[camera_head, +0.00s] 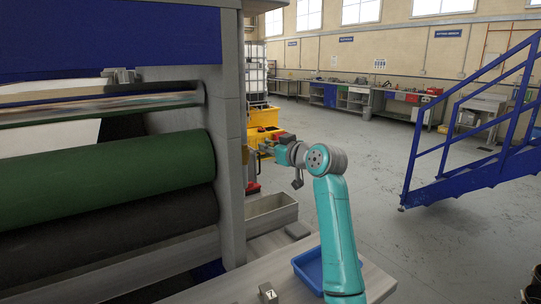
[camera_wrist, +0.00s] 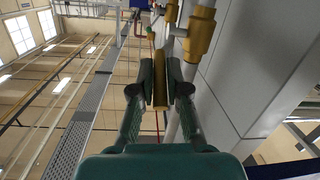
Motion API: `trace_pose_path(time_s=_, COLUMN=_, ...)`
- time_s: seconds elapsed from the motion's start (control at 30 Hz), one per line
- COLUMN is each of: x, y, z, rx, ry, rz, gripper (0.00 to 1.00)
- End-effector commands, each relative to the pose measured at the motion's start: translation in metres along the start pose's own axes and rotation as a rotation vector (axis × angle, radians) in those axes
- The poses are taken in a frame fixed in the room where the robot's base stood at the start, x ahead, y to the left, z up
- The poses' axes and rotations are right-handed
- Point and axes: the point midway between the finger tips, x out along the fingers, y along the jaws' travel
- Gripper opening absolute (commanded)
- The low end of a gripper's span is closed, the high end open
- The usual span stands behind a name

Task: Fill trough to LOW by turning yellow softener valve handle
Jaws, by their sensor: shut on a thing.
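In the wrist view, my gripper (camera_wrist: 160,82) is shut on the yellow valve handle (camera_wrist: 161,110), a narrow bar held between the two finger pads. A brass-yellow valve body (camera_wrist: 201,36) sits on a grey pipe just up and right of the fingers. In the head view, my gripper (camera_head: 266,148) is beside the machine's grey upright, and the handle is too small there to make out its angle. A grey open trough (camera_head: 271,214) stands low beside the upright. Its level marks and any liquid inside cannot be made out.
The machine's grey upright (camera_head: 226,150) and green roller (camera_head: 100,187) are on the left. A blue tray (camera_head: 309,268) and a block marked 7 (camera_head: 268,293) rest on the front table. Blue stairs (camera_head: 470,140) stand right. The floor between is largely clear.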

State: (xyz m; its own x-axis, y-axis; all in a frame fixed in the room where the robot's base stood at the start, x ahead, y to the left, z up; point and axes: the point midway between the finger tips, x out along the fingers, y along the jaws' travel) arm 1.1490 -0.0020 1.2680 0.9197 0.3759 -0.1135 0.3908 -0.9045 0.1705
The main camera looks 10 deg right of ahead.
Motion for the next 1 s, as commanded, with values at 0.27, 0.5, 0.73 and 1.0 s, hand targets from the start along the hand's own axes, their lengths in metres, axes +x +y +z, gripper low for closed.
trace_pose_path(time_s=0.27, x=0.009, y=0.004, z=-0.019, rx=0.017, ry=-0.249, rz=-0.046, gripper=0.00)
trace_pose_path(time_s=0.5, x=0.017, y=0.006, z=-0.027, rx=0.032, ry=-0.424, rz=-0.078, gripper=0.00)
trace_pose_path(time_s=0.73, x=0.023, y=0.007, z=-0.031, rx=0.039, ry=-0.530, rz=-0.098, gripper=0.00)
trace_pose_path(time_s=1.0, x=0.026, y=0.007, z=-0.032, rx=0.043, ry=-0.583, rz=-0.108, gripper=0.00)
